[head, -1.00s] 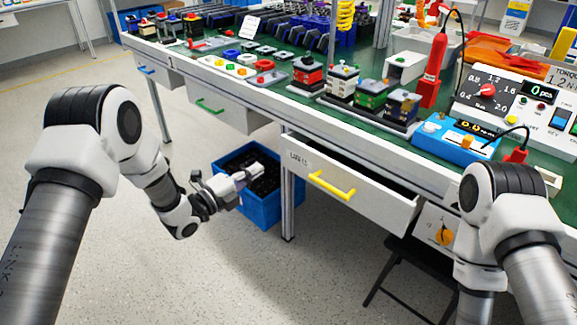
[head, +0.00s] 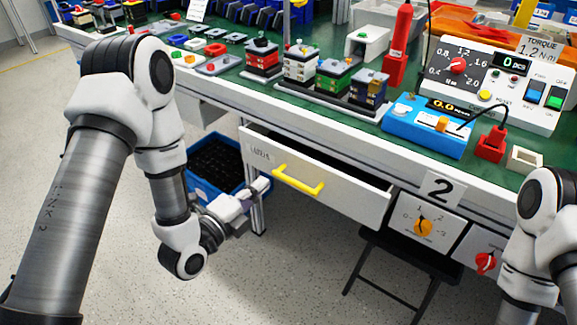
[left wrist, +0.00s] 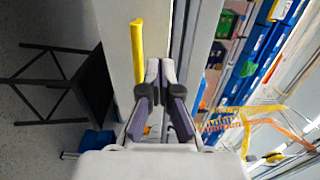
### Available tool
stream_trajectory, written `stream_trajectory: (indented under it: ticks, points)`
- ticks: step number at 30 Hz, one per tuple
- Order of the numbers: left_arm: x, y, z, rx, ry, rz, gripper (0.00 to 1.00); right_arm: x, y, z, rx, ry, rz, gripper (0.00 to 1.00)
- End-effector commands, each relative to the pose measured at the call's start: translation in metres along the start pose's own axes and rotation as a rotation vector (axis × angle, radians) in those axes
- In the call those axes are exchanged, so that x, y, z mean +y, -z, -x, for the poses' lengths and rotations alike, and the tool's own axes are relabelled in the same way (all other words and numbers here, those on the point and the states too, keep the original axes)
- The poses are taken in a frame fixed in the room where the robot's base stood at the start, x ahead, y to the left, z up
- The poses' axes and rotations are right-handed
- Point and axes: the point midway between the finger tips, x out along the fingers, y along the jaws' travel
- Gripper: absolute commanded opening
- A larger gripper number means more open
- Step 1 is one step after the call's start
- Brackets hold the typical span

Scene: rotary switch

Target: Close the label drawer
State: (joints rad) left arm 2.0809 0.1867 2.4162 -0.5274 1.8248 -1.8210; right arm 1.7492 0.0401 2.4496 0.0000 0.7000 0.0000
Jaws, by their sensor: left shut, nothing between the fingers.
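The label drawer (head: 345,189) hangs under the front edge of the workbench and stands open, with a dark gap showing behind its white front. Its yellow handle (head: 298,180) is on the left part of that front; the handle also shows in the left wrist view (left wrist: 137,55). My left gripper (head: 262,186) is shut and empty, just left of the drawer front and handle. In the left wrist view the closed fingers (left wrist: 161,68) point along the white drawer front, right of the handle; I cannot tell whether they touch it. My right gripper is out of view.
A blue crate (head: 218,168) stands on the floor behind my left gripper. A black folding stool (head: 400,265) is below the drawer. An orange rotary switch (head: 423,227) and a red one (head: 486,263) sit right of the drawer. The bench top (head: 215,85) is crowded.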

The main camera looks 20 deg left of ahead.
Motion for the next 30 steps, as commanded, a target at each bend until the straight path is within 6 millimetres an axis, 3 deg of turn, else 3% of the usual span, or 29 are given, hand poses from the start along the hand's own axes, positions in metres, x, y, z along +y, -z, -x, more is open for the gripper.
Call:
stream_trajectory:
  ticks: [6, 12, 17, 26, 30]
  points:
    - [0.0, 0.001, -0.049, 0.004, 0.004, -0.004, 0.0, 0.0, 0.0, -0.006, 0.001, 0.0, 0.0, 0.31]
    - [0.0, 0.001, -0.083, 0.002, 0.002, -0.002, 0.0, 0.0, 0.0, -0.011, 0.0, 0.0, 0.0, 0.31]
    - [-0.001, 0.0, -0.093, 0.002, 0.001, 0.0, 0.0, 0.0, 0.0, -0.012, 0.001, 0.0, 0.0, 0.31]
    - [-0.001, 0.0, -0.094, 0.001, 0.0, 0.001, 0.0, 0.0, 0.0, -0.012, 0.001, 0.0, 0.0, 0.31]
    - [0.0, 0.0, -0.11, 0.002, 0.001, -0.002, 0.0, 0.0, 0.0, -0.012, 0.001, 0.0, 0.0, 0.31]
